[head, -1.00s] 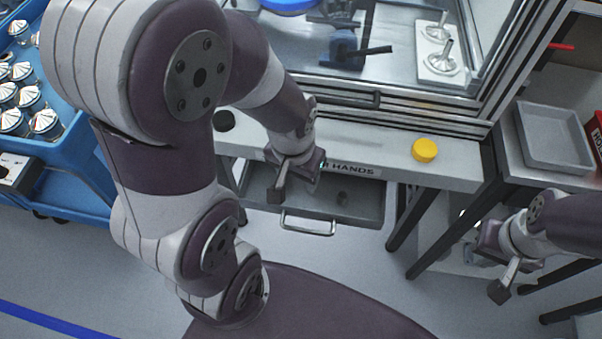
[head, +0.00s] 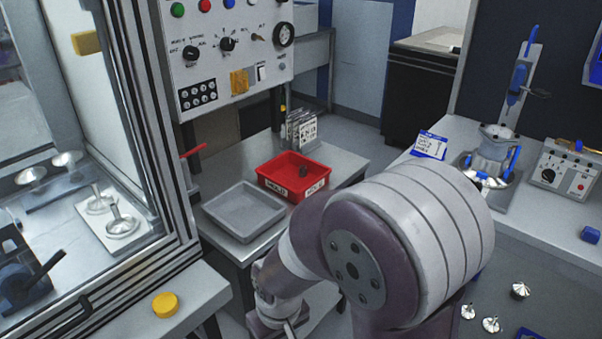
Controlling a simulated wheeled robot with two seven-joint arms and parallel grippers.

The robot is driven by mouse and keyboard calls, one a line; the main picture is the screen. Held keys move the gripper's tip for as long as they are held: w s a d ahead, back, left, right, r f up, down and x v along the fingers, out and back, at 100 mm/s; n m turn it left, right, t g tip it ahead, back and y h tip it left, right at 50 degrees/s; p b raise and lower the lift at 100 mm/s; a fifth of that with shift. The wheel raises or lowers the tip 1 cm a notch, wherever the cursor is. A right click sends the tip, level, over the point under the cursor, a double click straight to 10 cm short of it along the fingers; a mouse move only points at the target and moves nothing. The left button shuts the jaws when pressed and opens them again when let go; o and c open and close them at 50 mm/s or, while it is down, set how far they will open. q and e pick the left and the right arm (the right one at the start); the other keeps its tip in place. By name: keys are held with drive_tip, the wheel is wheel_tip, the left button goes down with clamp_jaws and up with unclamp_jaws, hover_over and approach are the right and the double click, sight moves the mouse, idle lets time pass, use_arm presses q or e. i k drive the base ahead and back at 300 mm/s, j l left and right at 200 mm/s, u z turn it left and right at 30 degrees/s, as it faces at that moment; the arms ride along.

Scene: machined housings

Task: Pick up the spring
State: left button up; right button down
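I cannot make out a spring for certain in the head view. A small dark object (head: 304,171) lies in the red bin (head: 266,184) on the side table; it is too small to identify. My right gripper (head: 279,327) is low at the bottom edge, in front of the side table and below the grey tray. Its fingers are largely cut off, so I cannot tell whether it is open or shut. My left gripper is out of view, and so is the drawer under the machine.
An empty grey tray (head: 244,211) sits beside the red bin on the metal side table (head: 345,160). A yellow button (head: 165,304) stands on the machine's front ledge. A workbench at the right carries a fixture (head: 490,155), a control box (head: 566,174) and several small metal parts.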

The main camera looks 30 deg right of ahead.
sight(304, 171)
drive_tip(key=z, duration=1)
